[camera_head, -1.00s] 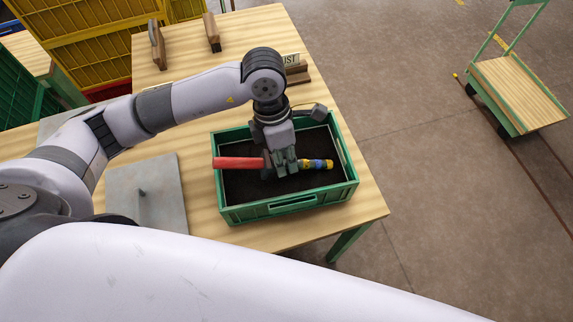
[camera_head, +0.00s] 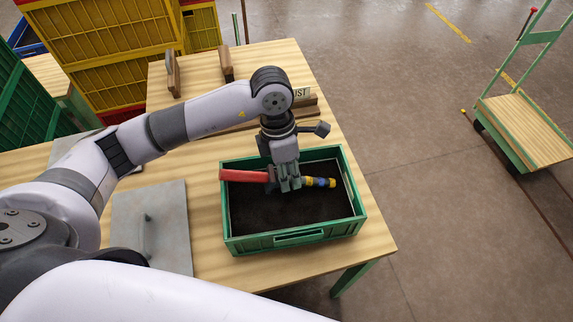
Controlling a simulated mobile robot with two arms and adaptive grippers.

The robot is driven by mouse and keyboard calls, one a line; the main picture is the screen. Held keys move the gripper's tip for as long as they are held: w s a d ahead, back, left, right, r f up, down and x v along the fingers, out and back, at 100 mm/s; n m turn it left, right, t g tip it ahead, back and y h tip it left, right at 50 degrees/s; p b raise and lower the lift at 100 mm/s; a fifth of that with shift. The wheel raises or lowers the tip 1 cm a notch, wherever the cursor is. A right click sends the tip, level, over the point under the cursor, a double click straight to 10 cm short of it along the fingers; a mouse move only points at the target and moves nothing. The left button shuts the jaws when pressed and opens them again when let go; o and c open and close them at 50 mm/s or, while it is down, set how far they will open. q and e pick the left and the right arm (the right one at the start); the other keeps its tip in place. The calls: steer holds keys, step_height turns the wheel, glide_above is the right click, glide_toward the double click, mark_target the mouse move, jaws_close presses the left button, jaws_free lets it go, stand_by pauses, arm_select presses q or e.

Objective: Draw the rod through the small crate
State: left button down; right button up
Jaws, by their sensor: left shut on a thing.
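The small green crate (camera_head: 298,236) stands on the wooden table and holds a dark, loose-looking fill (camera_head: 290,208). My left gripper (camera_head: 290,184) points down over the far part of the crate and is shut on the rod. The rod (camera_head: 245,175) has a red length on the left and a yellow and blue end on the right. It lies crosswise, roughly level, with its red end by the crate's left wall. My fingers hide its middle. I cannot tell whether the rod touches the fill. My right gripper is not in view.
A grey plate with an upright handle (camera_head: 148,217) lies on the table left of the crate. A small sign on a wooden block (camera_head: 304,95) and wooden holders (camera_head: 173,75) stand behind. Yellow crates (camera_head: 105,50) are at the back left.

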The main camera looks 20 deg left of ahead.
arm_select(q)
steer(key=s+d, duration=0.4)
steer(key=s, duration=0.3)
steer(key=w+a+b, duration=0.5)
steer(key=w+a, duration=0.1)
steer(key=w, duration=0.4)
steer(key=s+d, duration=0.6)
steer(key=s, duration=0.4)
steer(key=s+d+p+v, duration=0.1)
steer(key=d+p+v, duration=0.1)
steer(key=p+v, duration=0.5)
steer(key=shift+p+v, duration=0.3)
steer(key=shift+v, duration=3.1)
steer(key=shift+d, duration=0.1)
